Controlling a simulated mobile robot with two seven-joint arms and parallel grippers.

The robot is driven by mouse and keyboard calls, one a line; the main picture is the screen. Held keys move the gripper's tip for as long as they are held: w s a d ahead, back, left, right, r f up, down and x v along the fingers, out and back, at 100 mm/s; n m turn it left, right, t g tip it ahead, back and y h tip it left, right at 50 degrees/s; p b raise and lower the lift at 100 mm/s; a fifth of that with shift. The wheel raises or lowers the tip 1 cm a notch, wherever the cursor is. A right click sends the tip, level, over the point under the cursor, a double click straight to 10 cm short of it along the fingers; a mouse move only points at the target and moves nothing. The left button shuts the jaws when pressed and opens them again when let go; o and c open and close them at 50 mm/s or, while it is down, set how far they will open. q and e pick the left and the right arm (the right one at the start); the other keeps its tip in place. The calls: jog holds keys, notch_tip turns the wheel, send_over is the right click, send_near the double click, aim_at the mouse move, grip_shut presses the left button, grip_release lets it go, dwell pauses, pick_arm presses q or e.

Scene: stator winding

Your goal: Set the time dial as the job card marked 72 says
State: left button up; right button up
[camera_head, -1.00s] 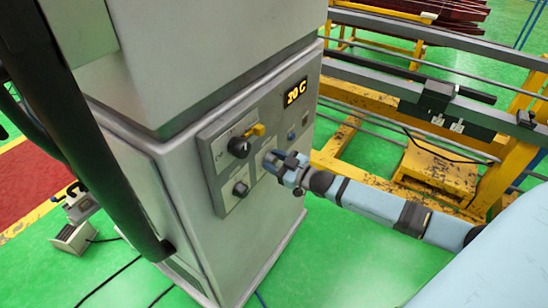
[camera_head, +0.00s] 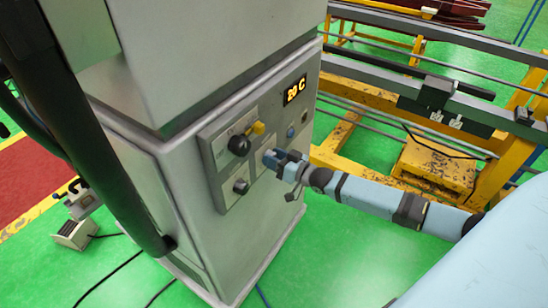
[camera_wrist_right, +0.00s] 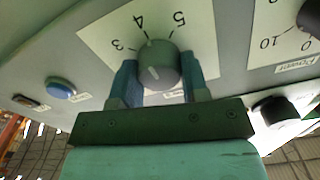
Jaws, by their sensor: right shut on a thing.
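My right gripper (camera_head: 277,160) is at the front panel of the grey cabinet (camera_head: 180,190). In the right wrist view its two blue fingers (camera_wrist_right: 160,82) are shut on the sides of a round grey dial (camera_wrist_right: 158,62). The numbers 3, 4 and 5 show upside down around the dial on a white plate (camera_wrist_right: 205,40). A pale mark on the knob's rim lies near the 4. In the head view the gripper hides this dial. The job card is not in view. My left gripper is not in view.
A blue button (camera_wrist_right: 61,89) is beside the dial. A yellow frame (camera_head: 500,150) stands at right.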

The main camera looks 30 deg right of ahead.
jog(key=o, duration=0.9)
jog(key=shift+b+v, duration=0.85)
jog(key=shift+v, duration=6.05)
jog(key=s+a+f+g+h+p, duration=0.1)
jog(key=s+a+f+g, duration=0.1)
jog(key=s+a, duration=0.3)
jog(key=s+a+f+g+h+p, duration=0.1)
jog(key=s+a+f, duration=0.4)
jog(key=a, duration=0.4)
jog(key=s+a+f+n+g+h, duration=0.1)
jog(key=s+a+f, duration=0.3)
jog(key=a, duration=0.4)
jog(key=shift+s+g+h+p, duration=0.4)
jog(key=shift+s+g, duration=0.1)
jog(key=shift+g, duration=0.3)
